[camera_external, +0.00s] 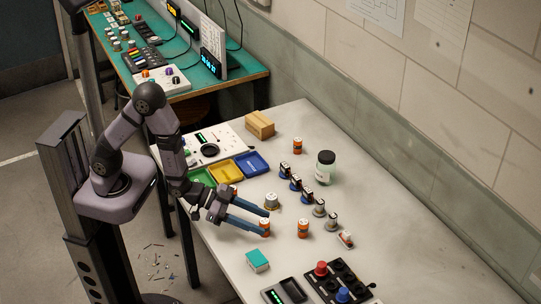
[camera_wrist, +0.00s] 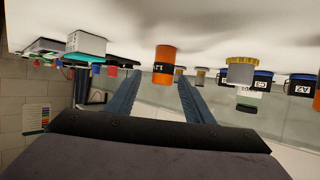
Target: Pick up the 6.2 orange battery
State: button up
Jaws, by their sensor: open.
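Three orange cylindrical batteries show on the bench in the external view: one at my fingertips (camera_external: 265,227), one just to its right (camera_external: 303,228), and one farther back (camera_external: 297,145). Their numbers are too small to read there, so I cannot tell which is 6.2. My gripper (camera_external: 267,221) is open, low over the bench, with its blue fingers reaching toward the nearest battery. In the wrist view, which is upside down, an orange battery (camera_wrist: 164,60) with a dark band stands upright between the fingertips of my gripper (camera_wrist: 158,84). Its marking is not clearly legible.
A grey, gold-topped cylinder (camera_external: 272,201) stands close beside the fingers. A teal-topped box (camera_external: 257,261) and a button panel (camera_external: 340,283) lie in front. Coloured trays (camera_external: 226,171) sit at the back left.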

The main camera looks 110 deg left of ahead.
aim_at(276, 236)
jog(key=shift+x, duration=0.8)
jog(key=shift+p+x, duration=0.7)
jog(key=shift+x, duration=1.7)
jog(key=shift+a, duration=0.2)
grip_shut()
